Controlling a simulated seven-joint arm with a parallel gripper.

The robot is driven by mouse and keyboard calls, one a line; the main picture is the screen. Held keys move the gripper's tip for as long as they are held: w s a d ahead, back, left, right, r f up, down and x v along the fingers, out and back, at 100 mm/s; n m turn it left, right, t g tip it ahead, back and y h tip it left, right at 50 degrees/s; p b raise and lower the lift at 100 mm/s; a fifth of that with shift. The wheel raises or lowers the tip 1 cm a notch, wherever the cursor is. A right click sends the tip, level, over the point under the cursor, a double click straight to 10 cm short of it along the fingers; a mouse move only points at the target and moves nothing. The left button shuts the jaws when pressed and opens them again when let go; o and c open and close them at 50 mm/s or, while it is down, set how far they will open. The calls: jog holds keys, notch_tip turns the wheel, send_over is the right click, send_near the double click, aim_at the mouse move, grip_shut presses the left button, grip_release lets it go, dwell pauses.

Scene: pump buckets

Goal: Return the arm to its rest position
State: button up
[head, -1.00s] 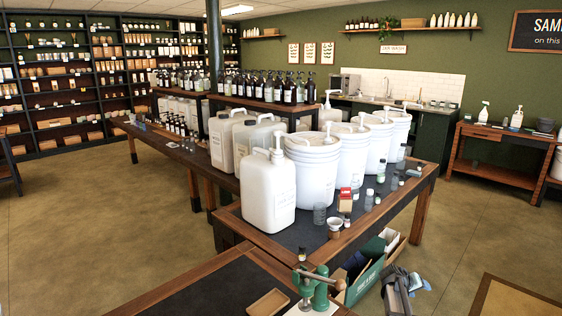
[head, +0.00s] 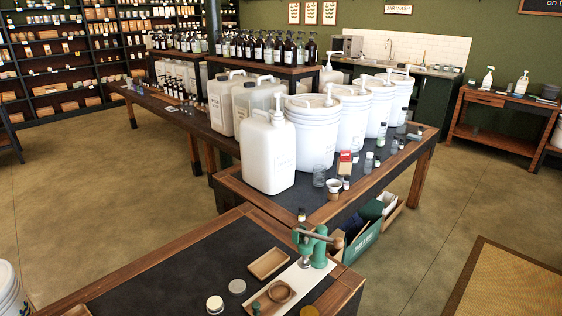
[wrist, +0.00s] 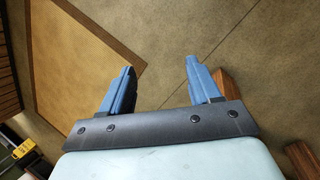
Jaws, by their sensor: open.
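My gripper (wrist: 157,82) shows in the wrist view with its two blue fingers spread apart. Nothing is between the fingers, and they hang over bare brown floor. My gripper and arm are not in the head view at this moment.
Wooden table corners (wrist: 222,82) show close to the right finger in the wrist view. A mat (wrist: 80,60) lies on the floor at left. In the head view, a worktable (head: 215,255) holds a green press (head: 318,245); white buckets (head: 312,135) stand on the table behind.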

jog(key=s+a+g+y, duration=0.1)
jog(key=s+a, duration=0.4)
jog(key=s, duration=0.5)
jog(key=s+a+f+g+y, duration=0.1)
jog(key=s+a+g+y, duration=0.1)
jog(key=s+a, duration=0.4)
jog(key=s, duration=0.3)
jog(key=shift+s+a+f+g, duration=0.15)
jog(key=shift+s+a+g, duration=0.1)
jog(key=shift+s+g, duration=0.15)
